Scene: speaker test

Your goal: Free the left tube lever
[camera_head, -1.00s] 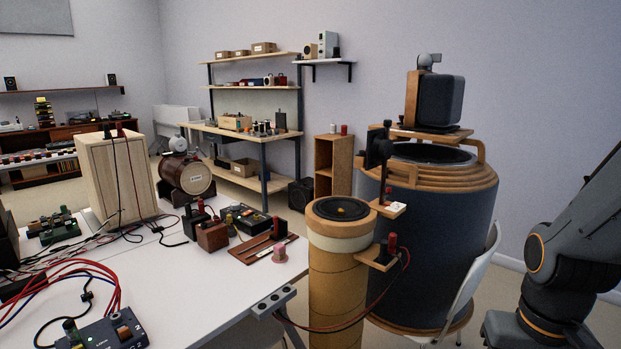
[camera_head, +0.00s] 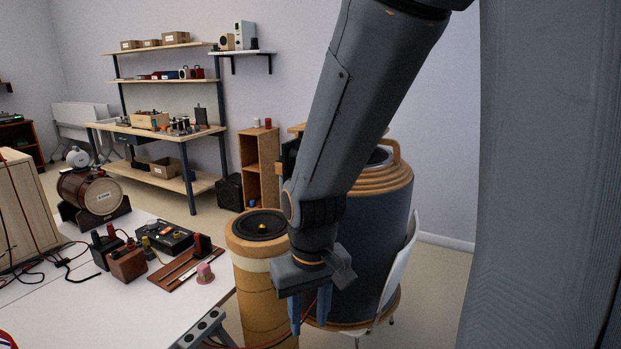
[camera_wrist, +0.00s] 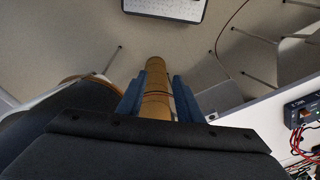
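A tan tube (camera_head: 262,315) with a pale band and a black cone on top stands beside the table. A wide dark-blue barrel (camera_head: 385,225) with wooden rings stands behind it to the right. My gripper (camera_head: 310,312) points down in front of the barrel, just right of the tan tube. Its two blue fingers are apart, with nothing visibly held. In the wrist view, the tan tube (camera_wrist: 156,75) shows in the gap between the fingers of my gripper (camera_wrist: 158,98); I cannot tell its distance. No tube lever can be made out; my arm covers the area between tube and barrel.
The white table (camera_head: 100,300) stands at the left with a brown-based switch board (camera_head: 180,270), small boxes and wires. A white chair (camera_head: 402,265) stands close against the barrel's right side. A narrow wooden shelf (camera_head: 250,175) stands behind the tan tube. Open floor lies right of the chair.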

